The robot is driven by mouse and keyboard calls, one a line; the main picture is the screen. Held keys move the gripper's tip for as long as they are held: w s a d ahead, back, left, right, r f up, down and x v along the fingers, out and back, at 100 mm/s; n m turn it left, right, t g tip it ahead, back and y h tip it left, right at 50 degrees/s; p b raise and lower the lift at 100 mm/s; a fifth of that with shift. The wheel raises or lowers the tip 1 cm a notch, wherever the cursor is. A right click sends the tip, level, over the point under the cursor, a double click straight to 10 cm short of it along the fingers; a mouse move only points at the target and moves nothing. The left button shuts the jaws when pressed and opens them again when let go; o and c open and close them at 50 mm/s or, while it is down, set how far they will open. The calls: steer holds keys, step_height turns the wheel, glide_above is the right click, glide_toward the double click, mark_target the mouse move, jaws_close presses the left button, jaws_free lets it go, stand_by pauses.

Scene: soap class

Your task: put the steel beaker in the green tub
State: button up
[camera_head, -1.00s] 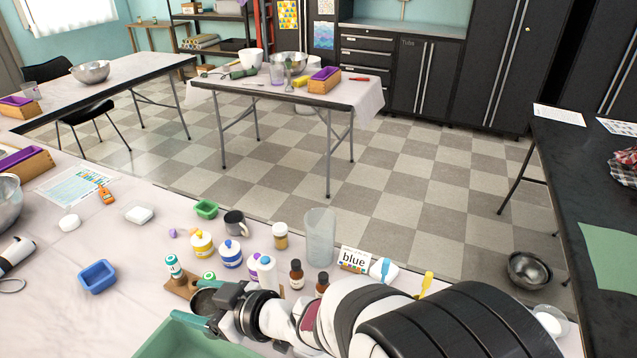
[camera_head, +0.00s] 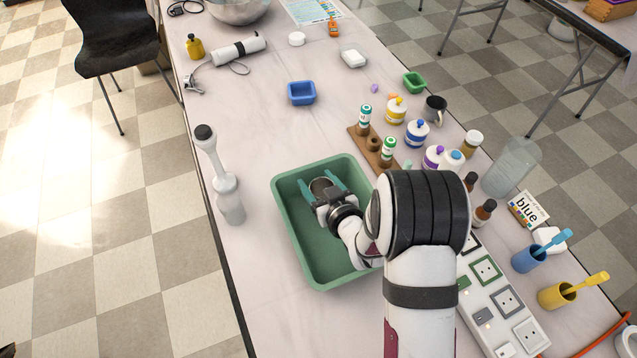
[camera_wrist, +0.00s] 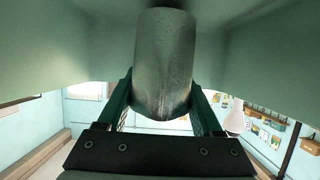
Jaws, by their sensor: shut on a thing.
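The steel beaker (camera_head: 319,184) is a grey metal cup, held between the two teal fingers of my gripper (camera_head: 322,186). In the wrist view the beaker (camera_wrist: 165,65) sits between the fingers (camera_wrist: 165,105), with a dark shadow at its far end. The green tub (camera_head: 283,222) is a rectangular open tray on the table. The beaker and fingers are within the tub's outline, toward its far end. The tub's green surface (camera_wrist: 60,50) fills much of the wrist view. I cannot tell whether the beaker touches the tub floor.
A wooden rack (camera_head: 366,152) with small bottles stands just beyond the tub. A white socket strip (camera_head: 500,305) lies to the right. A blue tray (camera_head: 301,93) is farther back; the table between it and the tub is clear.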

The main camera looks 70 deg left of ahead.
steer(key=shift+f, duration=0.5)
steer(key=o, duration=1.4)
steer(key=shift+f, duration=0.1)
steer(key=shift+d+r, duration=0.1)
steer(key=shift+r, duration=0.1)
steer(key=v, duration=0.3)
step_height(320, 180, up, 7)
steer(key=shift+f, duration=0.1)
